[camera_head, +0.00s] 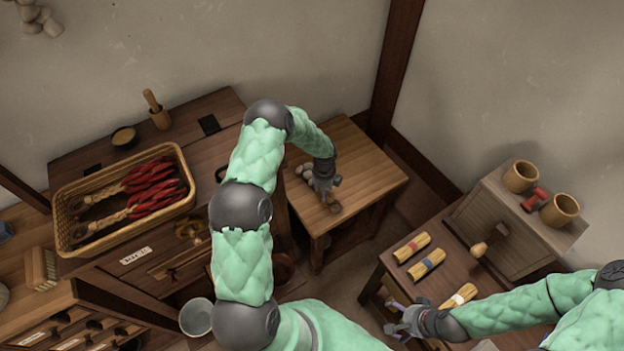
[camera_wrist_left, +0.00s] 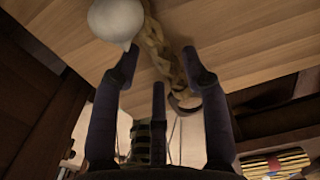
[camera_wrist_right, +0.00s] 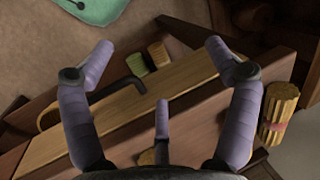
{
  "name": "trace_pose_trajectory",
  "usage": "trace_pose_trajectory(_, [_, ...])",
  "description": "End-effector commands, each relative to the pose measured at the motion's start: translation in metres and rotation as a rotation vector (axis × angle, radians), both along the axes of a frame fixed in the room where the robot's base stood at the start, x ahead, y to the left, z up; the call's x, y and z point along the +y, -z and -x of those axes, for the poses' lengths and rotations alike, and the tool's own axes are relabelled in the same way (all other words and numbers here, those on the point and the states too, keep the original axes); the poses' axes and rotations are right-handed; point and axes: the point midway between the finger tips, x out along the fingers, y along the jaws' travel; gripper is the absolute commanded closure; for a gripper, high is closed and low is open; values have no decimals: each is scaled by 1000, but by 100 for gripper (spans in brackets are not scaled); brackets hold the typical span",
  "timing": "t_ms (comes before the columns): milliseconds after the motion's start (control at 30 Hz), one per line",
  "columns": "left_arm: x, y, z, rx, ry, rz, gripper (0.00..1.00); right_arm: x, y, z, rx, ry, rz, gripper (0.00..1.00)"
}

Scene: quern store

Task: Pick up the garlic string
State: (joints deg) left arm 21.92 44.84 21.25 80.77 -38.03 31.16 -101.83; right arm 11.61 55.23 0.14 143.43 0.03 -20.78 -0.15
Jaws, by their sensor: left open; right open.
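The garlic string lies on the small wooden table (camera_head: 375,178). Its pale bulbs (camera_head: 305,171) show beside my left gripper (camera_head: 328,196) in the head view, and the gripper hides part of it. In the left wrist view, a white bulb (camera_wrist_left: 115,22) is near the left fingertip, and the braided stem (camera_wrist_left: 160,58) runs between the open fingers of my left gripper (camera_wrist_left: 160,62). I cannot tell whether they touch. My right gripper (camera_head: 400,320) is open by the low table at the lower right; its spread, empty fingers (camera_wrist_right: 160,48) show in the right wrist view.
A wicker basket (camera_head: 72,243) with red chilli strings (camera_head: 160,188) stands on the chest at left. Yellow bundles (camera_head: 412,248) lie on the low table. Cups (camera_head: 520,176) stand on a box. A grey bucket (camera_head: 197,317) is below.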

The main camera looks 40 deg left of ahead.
Motion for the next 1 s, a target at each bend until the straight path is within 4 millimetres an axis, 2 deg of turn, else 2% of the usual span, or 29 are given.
trace_pose_trajectory(67, [0,7,0,-1,-1,0,55,0,3,0,0,0,0,12])
trace_pose_trajectory(267, [0,6,-1,-2,0,0,55,0,2,0,0,0,0,12])
trace_pose_trajectory(433, [0,6,-1,-2,0,0,100,0,2,0,0,0,0,12])
trace_pose_trajectory(767, [0,4,-1,-3,0,-1,100,0,1,0,0,0,0,12])
trace_pose_trajectory(1000, [1,-14,-2,-5,0,-2,100,0,-4,0,0,0,0,12])
